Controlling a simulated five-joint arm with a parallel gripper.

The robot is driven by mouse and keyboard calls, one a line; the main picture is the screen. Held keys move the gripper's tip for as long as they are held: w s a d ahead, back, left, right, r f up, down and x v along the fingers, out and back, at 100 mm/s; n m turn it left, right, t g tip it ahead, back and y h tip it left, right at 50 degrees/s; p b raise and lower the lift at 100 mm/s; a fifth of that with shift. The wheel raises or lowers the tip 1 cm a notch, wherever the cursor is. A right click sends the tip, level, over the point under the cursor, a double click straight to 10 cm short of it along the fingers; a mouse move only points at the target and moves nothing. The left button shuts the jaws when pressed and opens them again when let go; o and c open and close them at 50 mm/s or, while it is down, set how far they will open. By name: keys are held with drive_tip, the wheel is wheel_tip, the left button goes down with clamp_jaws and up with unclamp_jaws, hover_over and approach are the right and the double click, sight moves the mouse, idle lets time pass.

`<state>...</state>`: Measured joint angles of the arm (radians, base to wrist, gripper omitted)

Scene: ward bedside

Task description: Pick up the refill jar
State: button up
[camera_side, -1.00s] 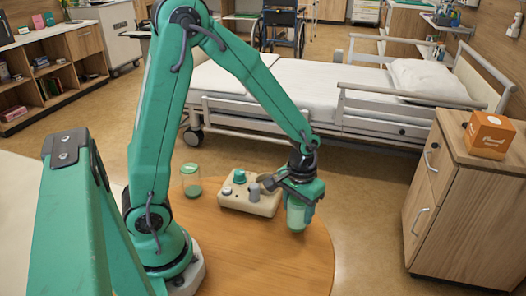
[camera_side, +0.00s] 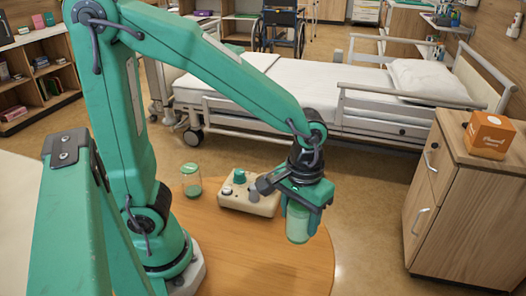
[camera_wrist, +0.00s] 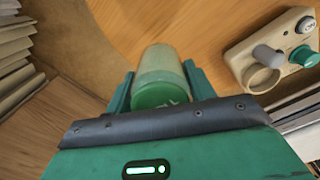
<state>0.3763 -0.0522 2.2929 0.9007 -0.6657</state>
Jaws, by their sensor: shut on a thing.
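My gripper (camera_side: 303,191) is shut on a jar (camera_side: 298,224), which hangs upright below the fingers near the right part of the round table (camera_side: 250,270). In the wrist view the jar (camera_wrist: 160,68) has a pale, frosted body and a green lid, and sits between the two green fingers (camera_wrist: 157,88). I cannot tell from the side view how far its base is from the tabletop.
A beige unit (camera_side: 232,198) with a teal knob, a grey knob and a round ring stands just left of the held jar. It also shows in the wrist view (camera_wrist: 240,57). A wooden cabinet (camera_side: 465,200) with an orange box (camera_side: 490,136) stands right. The bed (camera_side: 290,90) is behind.

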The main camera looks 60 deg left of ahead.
drive_tip(key=shift+s+d+r, duration=0.2)
drive_tip(key=shift+d, duration=0.1)
idle(0.5)
drive_tip(key=w+a+r+n, duration=0.1)
drive_tip(key=a+n, duration=0.3)
drive_tip(key=a, duration=0.7)
drive_tip(key=w+a+r+n, duration=0.2)
drive_tip(key=w+a+n, duration=0.2)
drive_tip(key=a, duration=0.8)
drive_tip(key=shift+a+r+n, duration=0.25)
drive_tip(key=shift+a+n, duration=0.05)
drive_tip(key=shift+n, duration=0.2)
drive_tip(key=shift+w+f, duration=0.1)
drive_tip(key=shift+f, duration=0.1)
drive_tip(key=shift+f, duration=3.8)
drive_tip(key=shift+f, duration=0.55)
